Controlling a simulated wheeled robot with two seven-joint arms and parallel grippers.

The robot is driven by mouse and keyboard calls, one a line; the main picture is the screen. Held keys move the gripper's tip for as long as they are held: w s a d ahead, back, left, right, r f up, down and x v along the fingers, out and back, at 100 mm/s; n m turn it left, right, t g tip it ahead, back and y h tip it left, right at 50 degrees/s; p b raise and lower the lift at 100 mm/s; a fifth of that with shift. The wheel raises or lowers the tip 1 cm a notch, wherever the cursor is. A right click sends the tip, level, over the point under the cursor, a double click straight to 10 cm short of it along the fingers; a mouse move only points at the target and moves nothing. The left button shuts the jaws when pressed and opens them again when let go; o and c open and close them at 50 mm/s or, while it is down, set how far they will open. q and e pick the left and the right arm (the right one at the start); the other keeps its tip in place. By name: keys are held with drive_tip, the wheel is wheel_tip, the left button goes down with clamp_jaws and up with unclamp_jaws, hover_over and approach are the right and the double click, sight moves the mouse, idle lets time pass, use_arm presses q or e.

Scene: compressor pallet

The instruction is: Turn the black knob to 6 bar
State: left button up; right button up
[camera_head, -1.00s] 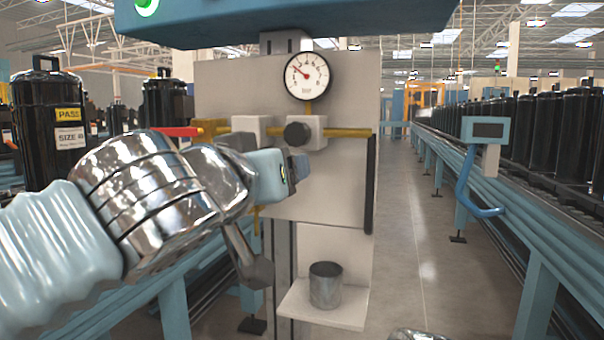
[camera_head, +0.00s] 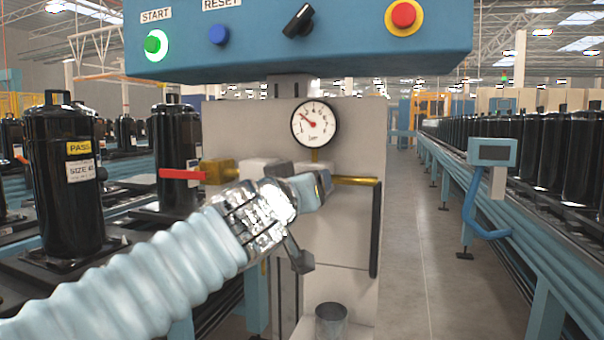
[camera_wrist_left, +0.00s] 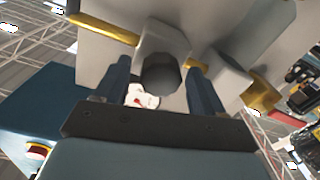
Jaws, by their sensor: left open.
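The black knob (camera_wrist_left: 160,76) sits on the front of a pale regulator block on the brass pipe. The gauge shows partly in the left wrist view (camera_wrist_left: 141,97). The right gripper is not in view.
A blue control box (camera_head: 260,52) with buttons and a black selector overhangs the gauge. A red-handled valve (camera_head: 190,174) is left of the regulator. A black vertical bar (camera_head: 375,228) is at the right, a metal cup (camera_head: 331,320) below. The right aisle is clear.

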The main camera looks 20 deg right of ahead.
use_arm(q)
drive_tip(key=c, duration=1)
drive_tip(key=shift+c, duration=0.2)
drive_tip(key=shift+f+m, duration=0.1)
drive_tip(key=shift+m, duration=0.2)
